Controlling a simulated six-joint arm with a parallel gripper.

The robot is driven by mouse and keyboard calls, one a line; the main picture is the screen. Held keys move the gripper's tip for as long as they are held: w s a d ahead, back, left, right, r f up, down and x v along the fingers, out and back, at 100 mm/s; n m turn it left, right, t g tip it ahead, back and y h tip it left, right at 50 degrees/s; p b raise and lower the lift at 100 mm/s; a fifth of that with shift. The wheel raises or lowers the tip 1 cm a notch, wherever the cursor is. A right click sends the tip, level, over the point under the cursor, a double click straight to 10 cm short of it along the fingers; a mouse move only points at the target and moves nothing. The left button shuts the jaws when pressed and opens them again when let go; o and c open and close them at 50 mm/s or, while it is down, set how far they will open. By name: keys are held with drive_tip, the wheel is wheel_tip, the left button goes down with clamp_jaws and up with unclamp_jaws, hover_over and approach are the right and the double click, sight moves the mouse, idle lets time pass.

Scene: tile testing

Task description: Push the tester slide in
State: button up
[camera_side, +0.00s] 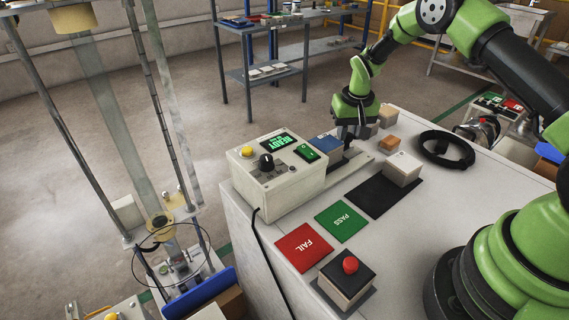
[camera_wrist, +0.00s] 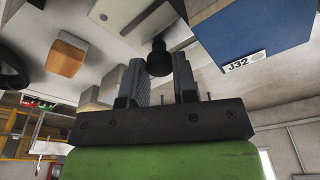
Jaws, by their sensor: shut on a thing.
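The tester (camera_side: 285,192) is a pale box with a yellow button, a black knob, a lit green display reading READY and a green switch. Its slide (camera_side: 356,169) is a pale plate sticking out on the right side; it also shows in the wrist view (camera_wrist: 122,18). A blue tile (camera_side: 327,146) marked J32 lies at the slide's tester end; it also shows in the wrist view (camera_wrist: 262,32). My gripper (camera_side: 348,146) is over the slide. In the wrist view my gripper (camera_wrist: 159,64) is shut on the slide's round black handle (camera_wrist: 158,52), with one finger on each side.
A white block (camera_side: 403,168) stands on a black mat (camera_side: 369,198). Green PASS (camera_side: 341,221) and red FAIL (camera_side: 304,248) pads lie in front, by a red-button box (camera_side: 349,268). An orange block (camera_side: 389,144), a beige block (camera_side: 389,116) and a black ring (camera_side: 447,150) are beyond.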

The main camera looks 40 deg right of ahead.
sight(317, 146)
drive_tip(key=shift+a, duration=2.6)
drive_tip(key=shift+a+r, duration=0.1)
drive_tip(key=shift+a, duration=2.55)
drive_tip(key=o, duration=0.5)
drive_tip(key=shift+o, duration=0.2)
drive_tip(key=shift+o, duration=0.3)
drive_tip(key=shift+r, duration=1.55)
drive_tip(key=shift+o, duration=0.9)
drive_tip(key=shift+a+r, duration=0.1)
drive_tip(key=shift+r, duration=1.35)
